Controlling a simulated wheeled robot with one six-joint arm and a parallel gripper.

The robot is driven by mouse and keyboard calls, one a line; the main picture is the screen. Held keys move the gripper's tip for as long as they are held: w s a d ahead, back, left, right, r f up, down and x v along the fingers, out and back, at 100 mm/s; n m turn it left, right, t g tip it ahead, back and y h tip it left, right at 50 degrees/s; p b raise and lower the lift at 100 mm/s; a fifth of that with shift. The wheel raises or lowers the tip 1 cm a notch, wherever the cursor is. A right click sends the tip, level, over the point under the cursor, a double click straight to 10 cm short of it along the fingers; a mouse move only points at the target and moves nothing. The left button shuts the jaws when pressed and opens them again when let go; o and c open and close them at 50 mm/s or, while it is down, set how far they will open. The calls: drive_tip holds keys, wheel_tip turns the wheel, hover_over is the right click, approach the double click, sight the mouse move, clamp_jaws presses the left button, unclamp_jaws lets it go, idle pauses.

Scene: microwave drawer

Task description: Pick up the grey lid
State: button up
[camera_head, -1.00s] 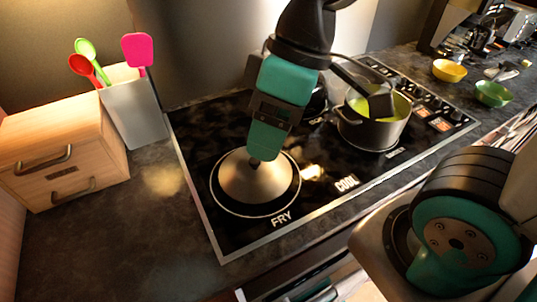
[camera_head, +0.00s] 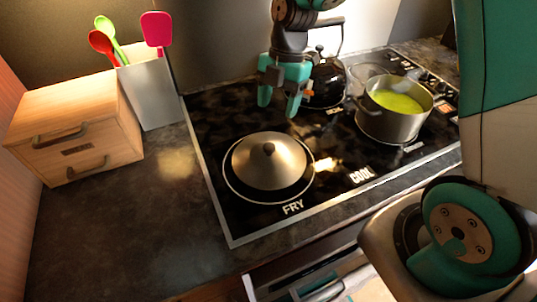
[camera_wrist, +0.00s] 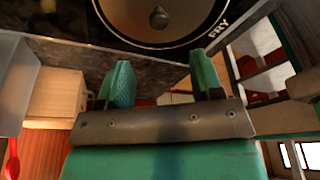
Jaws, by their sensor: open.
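The grey lid (camera_head: 269,162) is a domed metal cover with a dark round knob on top. It sits over a dark pan on the burner marked FRY in the head view. In the wrist view the lid (camera_wrist: 152,14) shows at the top, its knob visible and its upper part cut off by the frame. My gripper (camera_head: 277,108) is open and empty, with teal fingers pointing down. In the head view it appears above and slightly right of the lid, apart from it. In the wrist view the gripper's fingers (camera_wrist: 162,82) are spread with nothing between them.
A pot with green contents (camera_head: 394,110) and a black kettle (camera_head: 326,84) stand on the stove right of the lid. A grey utensil holder (camera_head: 150,92) and a wooden drawer box (camera_head: 75,125) stand left. The counter in front of them is clear.

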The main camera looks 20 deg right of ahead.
sight(269, 146)
drive_tip(key=p+x, duration=0.1)
drive_tip(key=x, duration=0.5)
drive_tip(key=shift+a+f, duration=0.1)
drive_tip(key=shift+f, duration=0.05)
drive_tip(key=shift+p+x, duration=1.1)
drive_tip(key=shift+x, duration=1.5)
drive_tip(key=shift+a, duration=0.1)
clamp_jaws()
